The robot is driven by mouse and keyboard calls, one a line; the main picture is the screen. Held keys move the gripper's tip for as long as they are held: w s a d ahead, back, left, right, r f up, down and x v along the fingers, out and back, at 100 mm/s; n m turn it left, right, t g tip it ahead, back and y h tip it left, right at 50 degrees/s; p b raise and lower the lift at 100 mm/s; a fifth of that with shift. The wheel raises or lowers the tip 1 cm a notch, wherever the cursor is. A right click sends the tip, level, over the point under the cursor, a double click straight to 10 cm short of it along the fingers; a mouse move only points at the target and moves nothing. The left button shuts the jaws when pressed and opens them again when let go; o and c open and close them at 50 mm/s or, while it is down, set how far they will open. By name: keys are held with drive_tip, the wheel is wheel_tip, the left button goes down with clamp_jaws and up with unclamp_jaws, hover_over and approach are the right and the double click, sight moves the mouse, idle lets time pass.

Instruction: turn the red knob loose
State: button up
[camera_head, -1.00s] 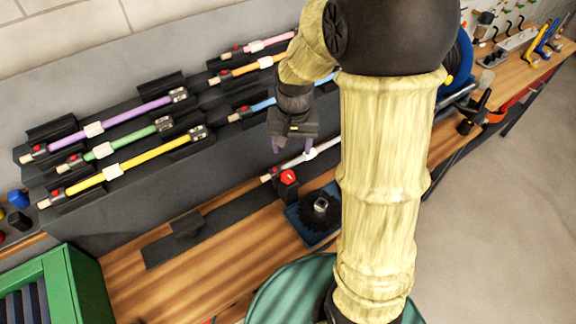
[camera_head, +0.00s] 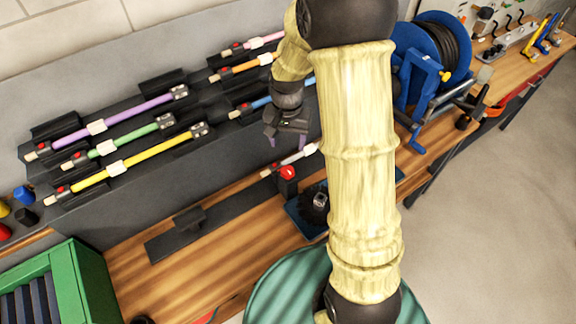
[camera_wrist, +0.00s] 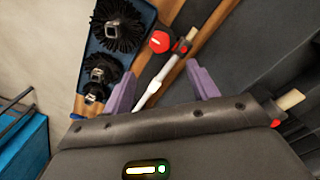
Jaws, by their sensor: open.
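The red knob (camera_head: 287,173) sits on a dark block at the near end of a white rod (camera_head: 306,153) on the workbench. In the wrist view the red knob (camera_wrist: 159,42) is round with a pale bar across its face. My gripper (camera_head: 286,143) is open and empty, just above and beyond the knob, with purple fingers. In the wrist view the white rod (camera_wrist: 151,93) shows between my two fingers, and the knob lies ahead of the fingertips, apart from them. The rod's far part is hidden behind my arm in the head view.
A blue tray (camera_head: 300,226) with black round brushes (camera_wrist: 120,25) stands beside the knob. A dark rack holds several coloured rods, including a yellow rod (camera_head: 145,158). A blue hose reel (camera_head: 425,70) stands at the right. The bench's front left is mostly clear.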

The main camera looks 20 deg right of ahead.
sight(288, 170)
wheel_tip(288, 170, down, 12)
drive_tip(key=shift+f+p, duration=0.25)
drive_tip(key=shift+p, duration=0.7)
drive_tip(key=c, duration=1)
